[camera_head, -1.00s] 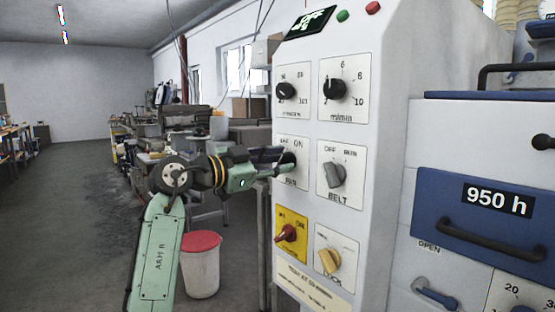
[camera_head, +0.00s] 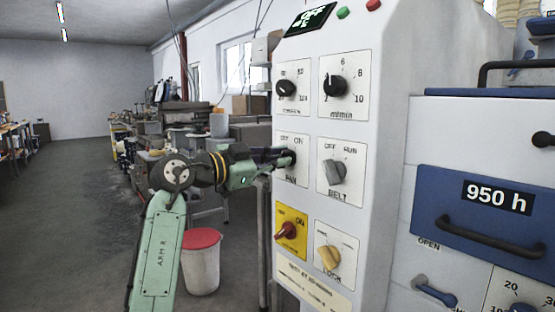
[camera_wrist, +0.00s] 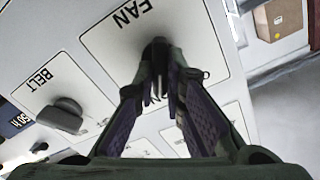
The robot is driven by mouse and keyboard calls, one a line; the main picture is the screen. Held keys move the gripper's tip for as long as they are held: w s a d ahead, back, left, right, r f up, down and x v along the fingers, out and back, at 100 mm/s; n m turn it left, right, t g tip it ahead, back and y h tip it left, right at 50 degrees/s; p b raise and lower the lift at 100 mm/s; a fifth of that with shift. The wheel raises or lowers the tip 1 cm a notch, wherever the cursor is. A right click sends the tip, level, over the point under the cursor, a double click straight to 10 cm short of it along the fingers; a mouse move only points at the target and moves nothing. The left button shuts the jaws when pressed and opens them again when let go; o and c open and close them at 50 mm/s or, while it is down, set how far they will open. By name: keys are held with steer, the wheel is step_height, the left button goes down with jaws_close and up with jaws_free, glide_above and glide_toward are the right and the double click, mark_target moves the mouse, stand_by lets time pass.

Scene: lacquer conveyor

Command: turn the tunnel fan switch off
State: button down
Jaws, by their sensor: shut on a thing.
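The fan switch is a black knob (camera_wrist: 157,49) on a white plate marked FAN in the wrist view. The same plate (camera_head: 297,172) shows on the left side of the control panel in the head view, with an ON mark at its upper right. My gripper (camera_head: 287,157) reaches the knob from the left. In the wrist view my gripper (camera_wrist: 163,88) has its two dark fingers closed together on the knob. The fingers cover much of it, so I cannot tell which way it points.
The belt switch (camera_head: 336,173) is just right of the fan plate. A red knob on a yellow plate (camera_head: 291,247) and a yellow lock knob (camera_head: 329,257) sit below. Two black dials are above. A white bin with a red lid (camera_head: 201,268) stands on the floor behind my arm.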

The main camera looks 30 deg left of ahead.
stand_by(0.3)
steer(key=shift+w+a+n+p, duration=0.15)
steer(key=shift+n+p, duration=1.9)
steer(key=shift+n, duration=1.45)
steer(key=shift+s+a+n+p, duration=0.15)
steer(key=shift+n+p, duration=1.85)
steer(key=shift+n, duration=1.5)
steer(key=shift+w, duration=0.1)
steer(key=c, duration=1.7)
jaws_free()
steer(key=shift+o, duration=0.2)
